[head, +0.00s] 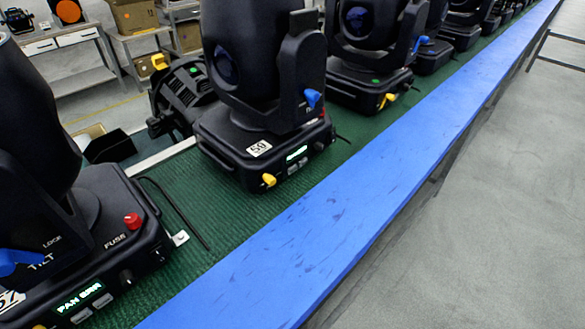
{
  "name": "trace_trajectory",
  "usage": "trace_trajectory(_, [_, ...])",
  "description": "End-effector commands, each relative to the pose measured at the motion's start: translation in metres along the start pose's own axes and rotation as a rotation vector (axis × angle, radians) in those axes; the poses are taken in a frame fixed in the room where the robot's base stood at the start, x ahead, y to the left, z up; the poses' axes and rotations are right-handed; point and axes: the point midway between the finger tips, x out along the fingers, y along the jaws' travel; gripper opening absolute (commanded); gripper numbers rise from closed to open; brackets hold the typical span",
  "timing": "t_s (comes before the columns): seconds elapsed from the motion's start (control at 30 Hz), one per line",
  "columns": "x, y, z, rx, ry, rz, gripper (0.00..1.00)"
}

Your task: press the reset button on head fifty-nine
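A black moving head (265,130) stands upright on the green mat at centre. Its white label (259,148) reads 59 or 50; I cannot tell which. Its base front has a small lit green display (297,153), small grey buttons (297,167) below it, a yellow knob (269,180) and a blue lever (312,97) above. Which button is reset is too small to read. A nearer head (100,225) at left has a cut-off label (10,300) ending in 7, a display reading like "PAN ERR", and a red knob (132,220) marked FUSE. My gripper is not in view.
More black heads (370,60) recede along the green mat (225,215). A blue strip (350,215) runs along the bench front. Grey floor (480,200) at right is open. A black cable (180,210) lies between the two nearest heads. Shelves and boxes (133,15) stand behind.

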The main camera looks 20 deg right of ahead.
Motion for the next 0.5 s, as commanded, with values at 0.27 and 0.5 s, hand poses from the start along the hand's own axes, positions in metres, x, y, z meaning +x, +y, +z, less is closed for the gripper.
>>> trace_trajectory(0.27, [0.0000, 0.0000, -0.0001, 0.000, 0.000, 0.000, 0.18])
trace_trajectory(0.5, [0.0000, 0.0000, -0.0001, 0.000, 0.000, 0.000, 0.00])
